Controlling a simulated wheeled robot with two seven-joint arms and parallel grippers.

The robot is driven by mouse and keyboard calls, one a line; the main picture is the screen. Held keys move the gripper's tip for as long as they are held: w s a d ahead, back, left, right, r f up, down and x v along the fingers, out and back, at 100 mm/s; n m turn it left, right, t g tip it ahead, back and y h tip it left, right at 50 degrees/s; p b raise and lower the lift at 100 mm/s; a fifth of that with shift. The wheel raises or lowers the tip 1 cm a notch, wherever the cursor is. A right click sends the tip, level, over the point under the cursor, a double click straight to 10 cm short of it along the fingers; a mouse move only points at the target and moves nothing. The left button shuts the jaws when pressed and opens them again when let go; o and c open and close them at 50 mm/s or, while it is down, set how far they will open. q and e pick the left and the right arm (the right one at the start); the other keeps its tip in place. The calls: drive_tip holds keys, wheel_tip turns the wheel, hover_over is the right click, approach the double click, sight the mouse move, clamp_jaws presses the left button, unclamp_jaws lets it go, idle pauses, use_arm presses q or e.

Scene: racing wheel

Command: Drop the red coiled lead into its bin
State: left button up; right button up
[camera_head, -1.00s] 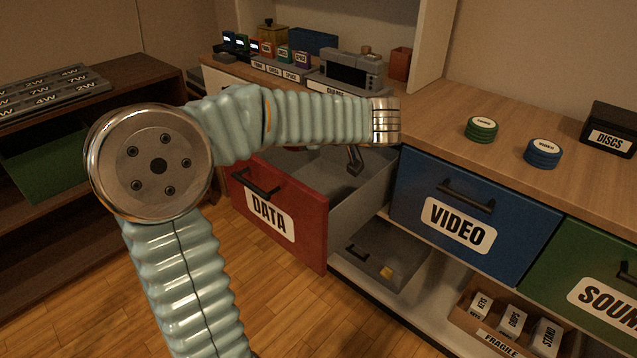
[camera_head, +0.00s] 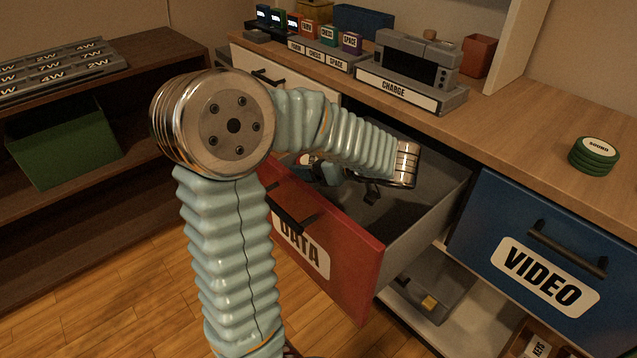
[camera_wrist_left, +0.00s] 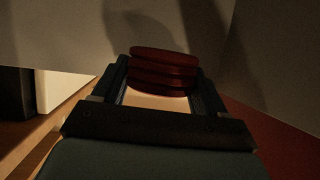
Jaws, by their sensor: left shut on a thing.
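The red coiled lead (camera_wrist_left: 163,70) shows in the left wrist view as a stack of dark red loops between the two fingers. My left gripper (camera_wrist_left: 162,88) is shut on it. In the head view my left gripper (camera_head: 370,190) is small and dark, partly hidden by my own arm, over or inside the open red DATA drawer (camera_head: 335,245). My right gripper is not in view.
The blue VIDEO drawer (camera_head: 540,265) is shut to the right. On the counter stand a CHARGE unit (camera_head: 415,70), a rack of small labelled boxes (camera_head: 325,55) and a green SOUND coil (camera_head: 595,155). A low shelf with a green bin (camera_head: 65,145) stands at left.

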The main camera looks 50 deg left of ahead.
use_arm(q)
wheel_tip(320, 180, down, 4)
drive_tip(key=shift+f+b, duration=0.1)
drive_tip(key=shift+b, duration=0.35)
drive_tip(key=shift+f, duration=0.55)
drive_tip(key=o, duration=1.1)
